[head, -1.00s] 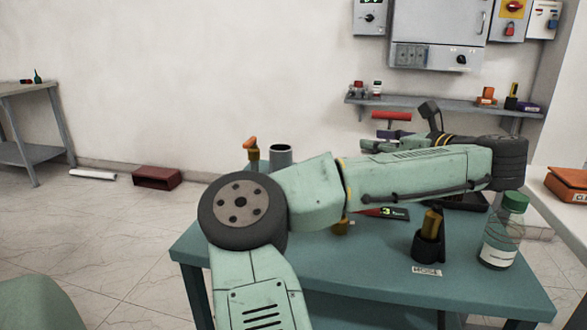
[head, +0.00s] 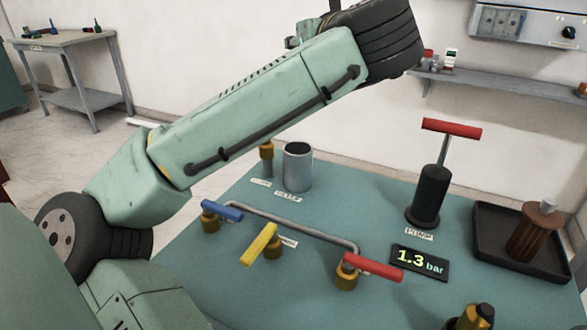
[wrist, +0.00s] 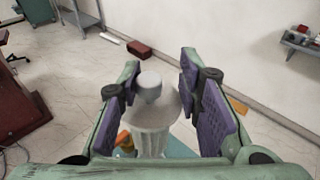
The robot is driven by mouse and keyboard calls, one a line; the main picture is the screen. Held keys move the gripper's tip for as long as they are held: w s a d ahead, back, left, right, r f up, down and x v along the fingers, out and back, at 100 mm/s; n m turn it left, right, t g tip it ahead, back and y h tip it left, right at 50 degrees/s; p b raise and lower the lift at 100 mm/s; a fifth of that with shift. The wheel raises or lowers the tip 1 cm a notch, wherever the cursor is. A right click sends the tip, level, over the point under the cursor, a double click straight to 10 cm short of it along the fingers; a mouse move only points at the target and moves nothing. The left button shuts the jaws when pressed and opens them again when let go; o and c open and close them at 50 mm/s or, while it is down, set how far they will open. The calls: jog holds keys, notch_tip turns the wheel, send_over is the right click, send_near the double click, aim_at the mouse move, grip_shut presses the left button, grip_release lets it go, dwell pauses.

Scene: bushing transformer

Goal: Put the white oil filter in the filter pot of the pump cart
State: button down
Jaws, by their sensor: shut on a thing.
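The white oil filter (wrist: 152,128), pale and ribbed with a round knob on its end, is between the purple pads of my gripper (wrist: 160,97) in the wrist view. My gripper is shut on it. The filter pot (head: 298,167), an open-topped grey cylinder, stands upright at the back left of the pump cart (head: 215,280) in the head view. My raised arm crosses above and left of the pot. The gripper and filter are not clearly visible in the head view, so their distance from the pot cannot be told.
Blue (head: 222,210), yellow (head: 259,244) and red (head: 373,266) valve handles sit in front of the pot. A brass fitting (head: 266,158) stands just left of it. A red-handled pump (head: 430,195) and a black tray (head: 515,250) are to the right.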

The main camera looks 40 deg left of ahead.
jog(key=shift+s+a+f, duration=0.1)
jog(key=shift+f, duration=0.1)
notch_tip(320, 180, down, 17)
jog(key=p, duration=0.1)
jog(key=shift+f, duration=0.15)
jog(key=shift+f, duration=0.1)
jog(key=c, duration=1.2)
grip_release()
jog(key=shift+o, duration=0.2)
jog(key=b+v, duration=0.4)
jog(key=v, duration=0.8)
